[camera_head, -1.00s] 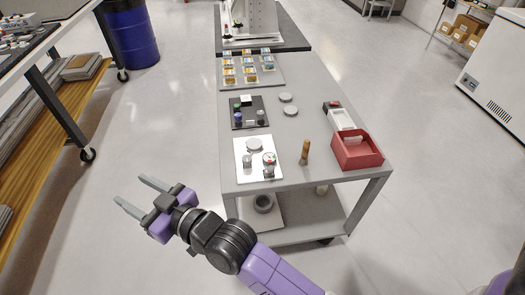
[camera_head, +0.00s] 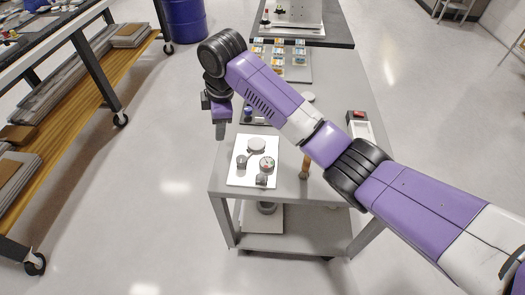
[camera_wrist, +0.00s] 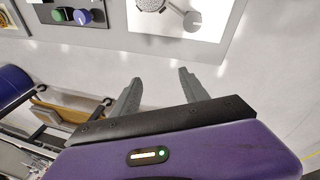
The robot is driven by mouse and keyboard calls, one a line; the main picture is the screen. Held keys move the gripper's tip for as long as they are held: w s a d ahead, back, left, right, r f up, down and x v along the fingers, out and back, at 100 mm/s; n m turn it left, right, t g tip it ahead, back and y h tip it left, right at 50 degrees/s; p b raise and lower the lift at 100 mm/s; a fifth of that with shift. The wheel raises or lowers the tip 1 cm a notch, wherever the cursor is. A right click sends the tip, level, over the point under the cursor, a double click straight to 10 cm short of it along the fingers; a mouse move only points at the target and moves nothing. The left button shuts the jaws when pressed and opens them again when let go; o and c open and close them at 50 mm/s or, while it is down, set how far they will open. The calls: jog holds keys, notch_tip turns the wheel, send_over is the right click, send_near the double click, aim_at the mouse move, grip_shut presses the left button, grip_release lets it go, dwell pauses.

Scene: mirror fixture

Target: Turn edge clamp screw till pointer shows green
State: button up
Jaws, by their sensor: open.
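A white fixture plate (camera_head: 270,142) lies on the grey cart near its front left corner. On it are a flat grey disc (camera_head: 257,145), a small knob (camera_head: 242,161), a round dial-like part (camera_head: 267,163) and a small dark grey block (camera_head: 262,180). The pointer and its colour are too small to read. My gripper (camera_head: 220,131) hangs fingers-down just left of the plate, apart from it. In the wrist view its fingers (camera_wrist: 159,77) are open and empty, and the plate (camera_wrist: 220,10) shows at the top with a knob (camera_wrist: 191,20).
A dark panel with a green and a blue-purple knob (camera_wrist: 82,17) lies behind the plate. A wooden handle (camera_head: 305,166) stands to its right, partly behind my arm.

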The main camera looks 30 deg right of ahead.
aim_at(241, 159)
jog(key=s+d+g, duration=0.1)
jog(key=s, duration=0.1)
jog(key=s+d+f+n+g, duration=0.1)
jog(key=s, duration=0.1)
jog(key=s+d+f+g, duration=0.1)
jog(key=s, duration=0.1)
jog(key=shift+f+h, duration=0.15)
jog(key=shift+h, duration=0.15)
jog(key=shift+s+f+n, duration=0.15)
jog(key=shift+n, duration=0.25)
notch_tip(241, 159, down, 8)
jog(key=shift+r+p, duration=0.25)
jog(key=shift+p, duration=0.05)
jog(key=shift+c, duration=0.2)
grip_shut()
